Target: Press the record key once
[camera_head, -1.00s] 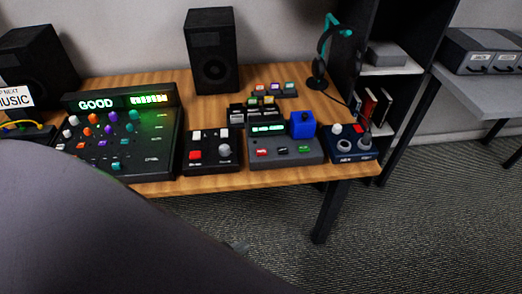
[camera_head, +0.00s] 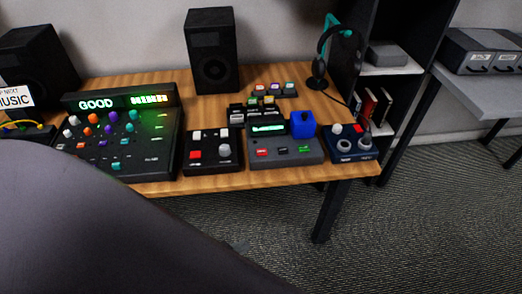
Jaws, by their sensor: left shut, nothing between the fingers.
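A grey device (camera_head: 284,160) with a lit green display (camera_head: 268,128) stands on the front right of the desk. Its front row has a red key (camera_head: 262,152), a dark key (camera_head: 283,150) and a green key (camera_head: 304,149). The labels are too small to read, so I cannot tell for sure which is the record key. A large dark link of my left arm fills the lower left. Only a small grey bit of my left gripper (camera_head: 241,246) shows past it, low in front of the desk and apart from the keys. My right gripper is not in view.
A black box (camera_head: 212,166) with a red button stands left of the device. A blue block (camera_head: 302,124) rises at its back right, and a navy box (camera_head: 350,145) stands to the right. A mixer (camera_head: 120,140) reads GOOD. Headphones (camera_head: 335,50) and a speaker (camera_head: 211,50) stand behind.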

